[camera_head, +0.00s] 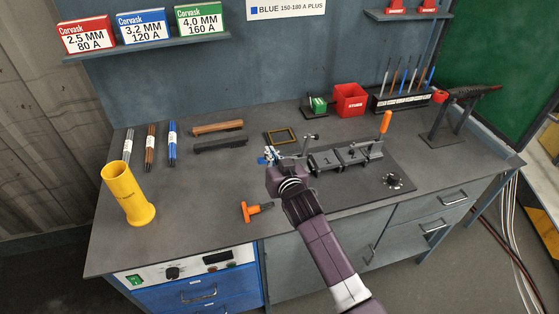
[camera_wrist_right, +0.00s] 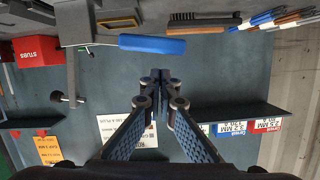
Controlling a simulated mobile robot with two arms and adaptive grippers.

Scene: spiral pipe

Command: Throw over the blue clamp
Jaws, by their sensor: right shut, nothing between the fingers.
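The blue clamp's handle (camera_wrist_right: 152,44) lies across the upper middle of the wrist view, at the near end of the grey clamping fixture (camera_head: 345,157). In the head view only a small blue part (camera_head: 262,160) shows, as my right gripper (camera_head: 270,155) hides most of the clamp. The right gripper is shut and empty; its fingertips (camera_wrist_right: 160,80) point toward the blue handle, with a gap between them in the wrist view. An orange-handled clamp (camera_head: 385,122) stands upright at the fixture's right end. My left gripper is not in view.
An orange-handled tool (camera_head: 256,210) lies left of my right arm. A yellow cup (camera_head: 127,196) stands at the left. A square frame (camera_head: 281,137), brushes (camera_head: 218,128), a red bin (camera_head: 349,99) and a rod rack (camera_head: 402,98) stand farther back.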

